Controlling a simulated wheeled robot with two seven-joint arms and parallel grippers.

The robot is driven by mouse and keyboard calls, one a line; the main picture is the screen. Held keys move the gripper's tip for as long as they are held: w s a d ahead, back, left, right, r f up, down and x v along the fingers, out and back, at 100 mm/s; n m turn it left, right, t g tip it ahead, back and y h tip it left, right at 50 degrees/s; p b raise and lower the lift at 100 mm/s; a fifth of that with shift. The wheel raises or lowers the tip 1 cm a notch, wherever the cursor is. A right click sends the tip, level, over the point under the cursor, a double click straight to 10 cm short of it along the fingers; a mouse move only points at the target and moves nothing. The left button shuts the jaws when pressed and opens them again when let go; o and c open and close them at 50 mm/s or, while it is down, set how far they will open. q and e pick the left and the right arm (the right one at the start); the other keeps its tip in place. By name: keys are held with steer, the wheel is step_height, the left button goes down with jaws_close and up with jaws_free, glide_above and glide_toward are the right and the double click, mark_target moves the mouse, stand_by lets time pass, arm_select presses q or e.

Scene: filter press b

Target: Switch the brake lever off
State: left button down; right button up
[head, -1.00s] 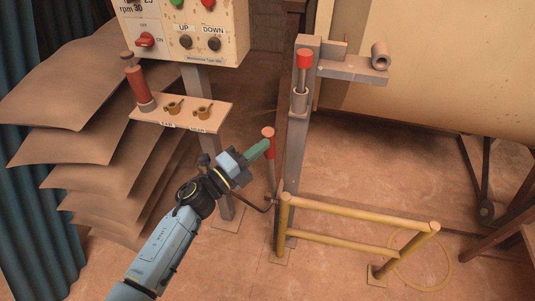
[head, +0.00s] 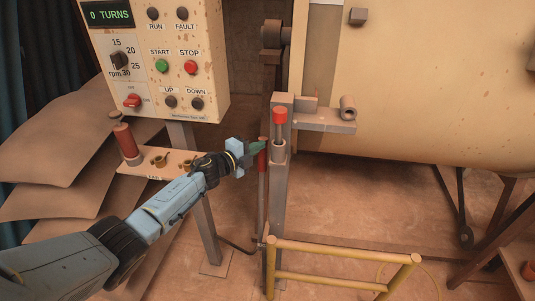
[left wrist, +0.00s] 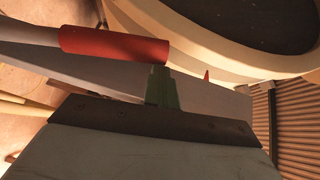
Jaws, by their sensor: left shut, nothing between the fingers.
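The brake lever, a thin grey rod with a red grip (head: 262,160), stands nearly upright just left of the grey post (head: 279,200). My left gripper (head: 257,147) reaches in from the left, shut and empty, with its green fingertips at the top of the red grip. In the left wrist view the red grip (left wrist: 115,45) and its grey rod lie across the picture just beyond the shut green fingers (left wrist: 163,90). The fingers are beside the grip, not around it; I cannot tell whether they touch. My right gripper is not in view.
A red-topped pin (head: 279,116) sits in a holder on the post. A yellow rail (head: 340,250) stands low in front; a large cream drum (head: 430,80) fills the right.

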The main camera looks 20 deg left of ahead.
arm_select(q)
steer(key=shift+w+a+r+y, duration=0.1)
steer(key=shift+w+y, duration=0.05)
steer(key=shift+w, duration=0.3)
steer(key=shift+w+a+r+y, duration=0.1)
steer(key=shift+w+y, duration=0.05)
steer(key=shift+w, duration=0.25)
steer(key=shift+a, duration=0.2)
steer(key=shift+s+a, duration=0.1)
steer(key=shift+s, duration=0.05)
steer(key=d+p+v, duration=0.1)
steer(key=p+v, duration=0.1)
steer(key=v, duration=1)
steer(key=shift+s+f+h+p, duration=0.3)
steer(key=shift+s+h+p, duration=0.1)
steer(key=shift+s, duration=0.3)
steer(key=shift+d, duration=0.1)
